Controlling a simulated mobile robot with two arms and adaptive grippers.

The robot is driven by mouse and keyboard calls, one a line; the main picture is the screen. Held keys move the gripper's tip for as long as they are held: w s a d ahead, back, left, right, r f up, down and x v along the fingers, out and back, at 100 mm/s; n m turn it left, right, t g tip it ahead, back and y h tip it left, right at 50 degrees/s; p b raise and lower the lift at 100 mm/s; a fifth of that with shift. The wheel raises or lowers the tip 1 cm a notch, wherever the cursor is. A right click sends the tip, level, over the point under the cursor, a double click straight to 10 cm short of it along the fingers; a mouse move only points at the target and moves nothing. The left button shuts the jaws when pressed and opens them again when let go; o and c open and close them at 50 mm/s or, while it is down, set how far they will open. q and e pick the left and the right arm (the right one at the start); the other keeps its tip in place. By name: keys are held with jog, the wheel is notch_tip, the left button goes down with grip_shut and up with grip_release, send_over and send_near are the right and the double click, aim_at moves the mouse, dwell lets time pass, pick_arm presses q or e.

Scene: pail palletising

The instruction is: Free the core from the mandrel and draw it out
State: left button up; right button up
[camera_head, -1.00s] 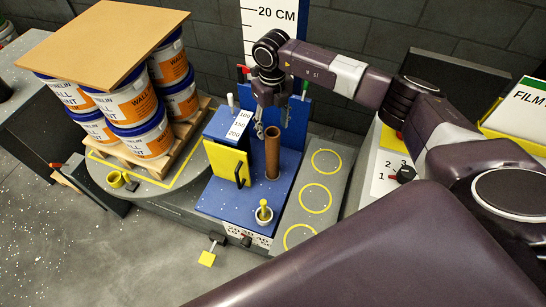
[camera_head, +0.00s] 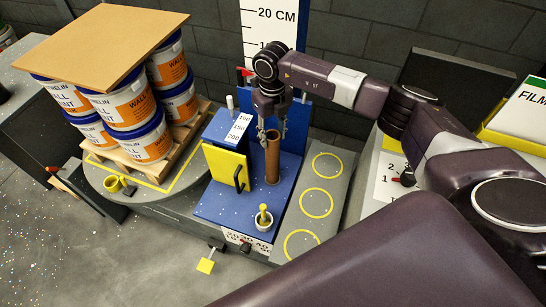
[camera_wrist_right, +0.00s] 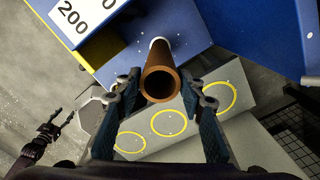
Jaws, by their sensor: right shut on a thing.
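The core is a brown tube (camera_head: 272,163) standing upright on the blue station base (camera_head: 236,205). In the right wrist view I look down on its open end (camera_wrist_right: 160,84); a pale ring shows at its far end. I cannot make out the mandrel apart from the core. My right gripper (camera_head: 273,134) comes from above, its fingers on either side of the tube's upper end, shut on it. What looks like my left gripper (camera_wrist_right: 53,126) shows at the left of the right wrist view, fingers apart and empty.
A yellow panel (camera_head: 222,168) and a numbered blue box stand left of the core. Right is a grey strip with yellow rings (camera_head: 316,203). Stacked pails (camera_head: 140,137) under a brown board (camera_head: 103,45) stand left.

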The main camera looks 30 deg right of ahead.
jog(key=c, duration=0.4)
jog(key=shift+c, duration=0.2)
jog(key=shift+r, duration=0.15)
notch_tip(320, 180, up, 8)
jog(key=p, duration=0.5)
jog(key=shift+f, duration=0.25)
dwell(1.0)
dwell(0.5)
jog(key=shift+r+p, duration=1.45)
jog(key=shift+r, duration=0.55)
